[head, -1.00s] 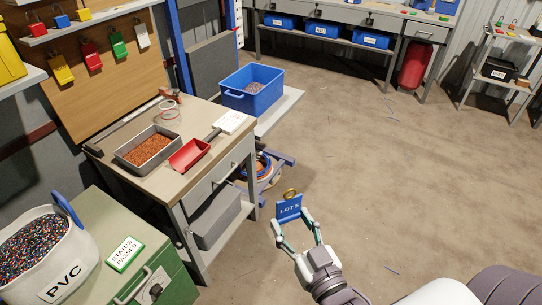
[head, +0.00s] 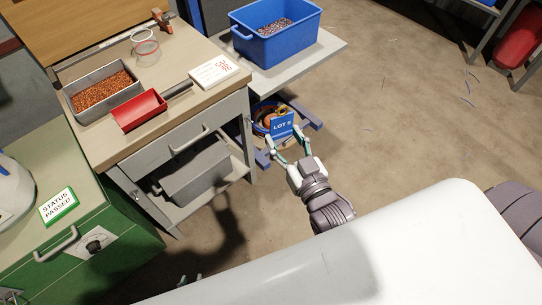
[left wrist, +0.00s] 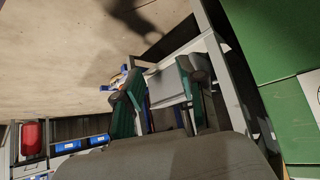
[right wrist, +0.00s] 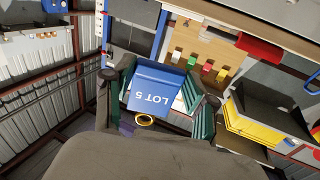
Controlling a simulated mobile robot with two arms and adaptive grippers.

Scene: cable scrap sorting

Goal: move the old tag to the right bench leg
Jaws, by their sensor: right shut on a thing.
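The blue tag marked LOT 5 (head: 282,126) is held by my right gripper (head: 286,143), whose fingers are shut on it. In the right wrist view the tag (right wrist: 157,87) sits between the fingers, with a yellow ring (right wrist: 145,119) at its edge. In the head view the tag appears just right of the workbench's front right leg (head: 246,135), apart from it. My left gripper (head: 190,279) shows only its fingertips at the bottom edge. In the left wrist view its fingers (left wrist: 158,100) are apart, with nothing visibly held.
A low blue-framed carrier with cable coils (head: 262,112) stands behind the tag. The workbench (head: 165,75) carries a tray of copper granules (head: 103,92) and a red scoop (head: 139,110). A blue crate (head: 276,40) stands on a side shelf. A green cabinet (head: 105,225) is at lower left.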

